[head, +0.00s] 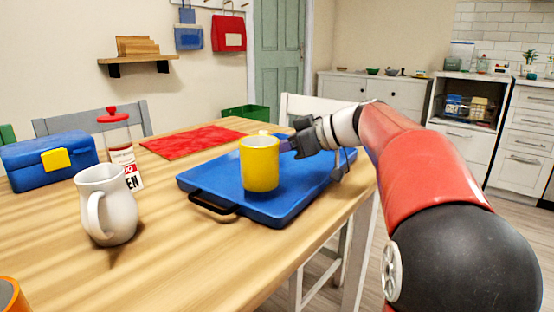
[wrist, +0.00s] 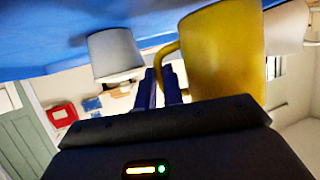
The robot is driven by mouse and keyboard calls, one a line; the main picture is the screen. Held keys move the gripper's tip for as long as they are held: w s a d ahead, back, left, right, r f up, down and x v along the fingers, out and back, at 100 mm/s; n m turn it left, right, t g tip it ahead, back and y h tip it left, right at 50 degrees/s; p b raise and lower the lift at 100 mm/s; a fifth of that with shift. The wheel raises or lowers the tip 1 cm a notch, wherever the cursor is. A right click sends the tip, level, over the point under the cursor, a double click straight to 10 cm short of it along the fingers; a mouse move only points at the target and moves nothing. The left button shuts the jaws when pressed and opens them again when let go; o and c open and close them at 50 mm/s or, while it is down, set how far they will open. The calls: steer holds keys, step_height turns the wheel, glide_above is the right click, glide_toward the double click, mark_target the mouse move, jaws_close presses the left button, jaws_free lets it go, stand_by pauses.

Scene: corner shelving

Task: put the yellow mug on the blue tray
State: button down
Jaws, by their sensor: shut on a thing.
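The yellow mug (head: 260,165) is upright over the near middle of the blue tray (head: 300,200). I cannot tell whether its base touches the tray. My gripper (head: 291,143) reaches in from the right and is shut at the mug's handle side. In the wrist view, which is upside down, the mug (wrist: 222,50) fills the right part and its handle (wrist: 165,52) runs to the fingertips (wrist: 160,78). The blue tray (wrist: 50,30) shows at the top left there.
A white cup (wrist: 113,52) shows close by in the wrist view, mostly hidden in the head view. A white jug (head: 112,208), a red-lidded bottle (head: 120,155) and a blue toolbox (head: 50,160) stand left. A red mat (head: 190,140) lies behind. The tray's right part looks clear.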

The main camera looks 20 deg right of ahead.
steer(key=shift+f, duration=0.95)
steer(key=shift+f+b, duration=0.2)
steer(key=shift+b, duration=0.15)
steer(key=c, duration=1.5)
jaws_free()
steer(key=shift+r, duration=0.2)
steer(key=v, duration=1.2)
steer(key=shift+p, duration=0.4)
